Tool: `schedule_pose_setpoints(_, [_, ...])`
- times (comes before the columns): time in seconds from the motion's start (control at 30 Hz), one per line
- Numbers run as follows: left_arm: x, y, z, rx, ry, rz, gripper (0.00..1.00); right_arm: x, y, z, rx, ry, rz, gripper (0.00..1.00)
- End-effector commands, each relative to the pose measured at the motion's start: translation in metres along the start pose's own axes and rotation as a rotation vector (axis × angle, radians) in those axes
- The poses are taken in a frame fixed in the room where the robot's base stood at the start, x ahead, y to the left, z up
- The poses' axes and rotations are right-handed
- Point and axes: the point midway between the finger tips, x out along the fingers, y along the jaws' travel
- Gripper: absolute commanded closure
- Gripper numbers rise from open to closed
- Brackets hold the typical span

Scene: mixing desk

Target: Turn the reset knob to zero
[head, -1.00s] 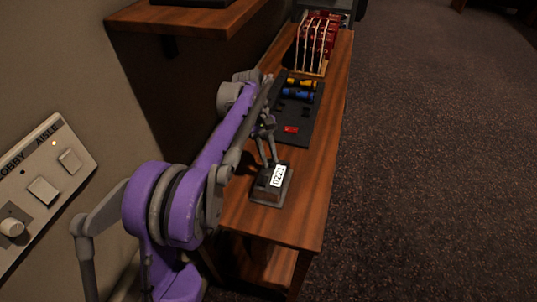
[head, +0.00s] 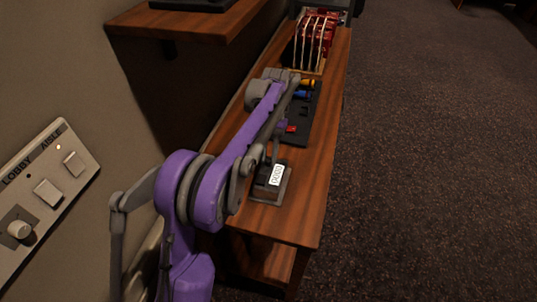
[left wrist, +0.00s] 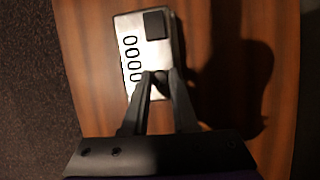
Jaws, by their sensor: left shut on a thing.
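A small grey counter box (head: 266,190) stands on the wooden desk, with a white number window. In the left wrist view the counter box (left wrist: 135,28) has a black square at one end, and its window (left wrist: 132,60) reads 0000. My left gripper (left wrist: 157,82) is over the side of the box with its fingertips closed in around the small dark reset knob, which they mostly hide. In the head view my left gripper (head: 273,160) reaches down to the box, partly covered by my arm.
Behind the box lies a dark tray (head: 300,122) with blue, yellow and red pieces. A rack with red items (head: 318,38) stands at the far end. A wall panel (head: 45,200) with switches and a knob is at the left. Carpet lies right of the desk.

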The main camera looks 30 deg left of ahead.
Motion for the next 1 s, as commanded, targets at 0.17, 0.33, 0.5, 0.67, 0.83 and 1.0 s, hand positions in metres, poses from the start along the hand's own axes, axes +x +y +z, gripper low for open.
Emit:
schedule_pose_setpoints(0.17, [-0.0008,0.0010,-0.0003,0.084,-0.002,-0.035,1.00,-0.0009,0.0000,-0.0008,0.000,0.001,0.000,1.00])
schedule_pose_setpoints(0.33, [-0.0007,0.0009,-0.0004,0.131,-0.004,-0.055,1.00,-0.0012,0.0000,-0.0010,0.000,0.001,0.000,1.00])
schedule_pose_setpoints(0.5, [-0.0006,0.0008,-0.0004,0.152,-0.005,-0.063,1.00,-0.0013,0.0000,-0.0011,0.000,0.001,0.000,1.00])
schedule_pose_setpoints(0.67, [-0.0005,0.0008,-0.0004,0.155,-0.005,-0.065,1.00,-0.0013,0.0000,-0.0011,0.000,0.001,0.000,1.00])
schedule_pose_setpoints(0.83, [-0.0004,0.0009,-0.0005,0.155,-0.005,-0.064,1.00,-0.0013,0.0000,-0.0011,0.000,0.001,0.000,1.00])
schedule_pose_setpoints(1.0, [-0.0003,0.0009,-0.0004,0.154,-0.005,-0.064,0.54,-0.0013,0.0000,-0.0011,0.000,0.001,0.000,1.00])
